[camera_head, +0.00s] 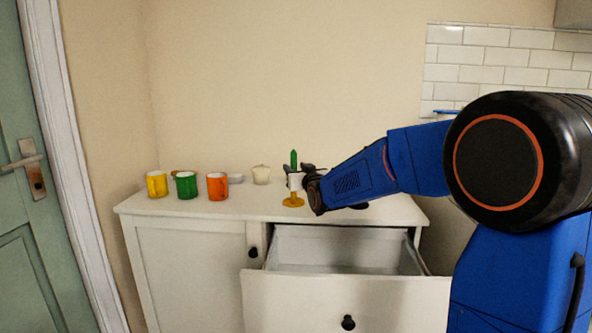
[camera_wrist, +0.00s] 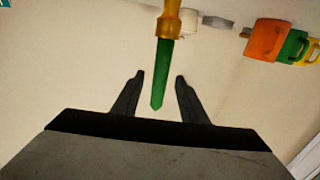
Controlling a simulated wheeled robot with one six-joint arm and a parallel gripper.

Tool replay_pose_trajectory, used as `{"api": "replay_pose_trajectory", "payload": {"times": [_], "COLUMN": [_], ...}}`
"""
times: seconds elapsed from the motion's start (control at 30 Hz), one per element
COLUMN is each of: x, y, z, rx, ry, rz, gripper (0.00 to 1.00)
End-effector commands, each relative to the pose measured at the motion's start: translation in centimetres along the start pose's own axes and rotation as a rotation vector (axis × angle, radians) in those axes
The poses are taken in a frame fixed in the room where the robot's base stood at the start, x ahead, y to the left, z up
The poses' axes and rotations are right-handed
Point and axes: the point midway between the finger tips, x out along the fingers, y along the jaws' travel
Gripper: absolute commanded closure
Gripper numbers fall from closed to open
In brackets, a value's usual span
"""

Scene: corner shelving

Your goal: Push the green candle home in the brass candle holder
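The green candle (camera_head: 294,159) stands upright in the brass candle holder (camera_head: 293,202) on top of the white cabinet. In the wrist view the picture is turned over: the holder (camera_wrist: 169,22) is at the top and the candle (camera_wrist: 162,75) points down, its tapered tip between my fingers. My gripper (camera_wrist: 160,92) is open, with a clear gap on each side of the candle. In the head view my gripper (camera_head: 302,170) is at the candle and partly covers its lower part and the holder's upper part. How deep the candle sits is hidden.
Yellow (camera_head: 157,184), green (camera_head: 187,185) and orange (camera_head: 217,186) mugs stand to the left on the cabinet (camera_head: 185,210). An open drawer (camera_head: 345,300) juts out below. The wall is close behind.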

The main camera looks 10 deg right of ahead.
Motion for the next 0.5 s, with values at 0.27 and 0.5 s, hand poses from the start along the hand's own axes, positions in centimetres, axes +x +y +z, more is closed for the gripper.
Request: {"api": "replay_pose_trajectory", "payload": {"times": [0.27, 0.5], "x": [-2.6, -6.8], "y": [0.0, 0.0], "z": [-0.1, -0.1], "rx": [0.000, 0.000], "ry": [0.002, 0.002], "rz": [0.000, 0.000], "gripper": [0.61, 0.61]}}
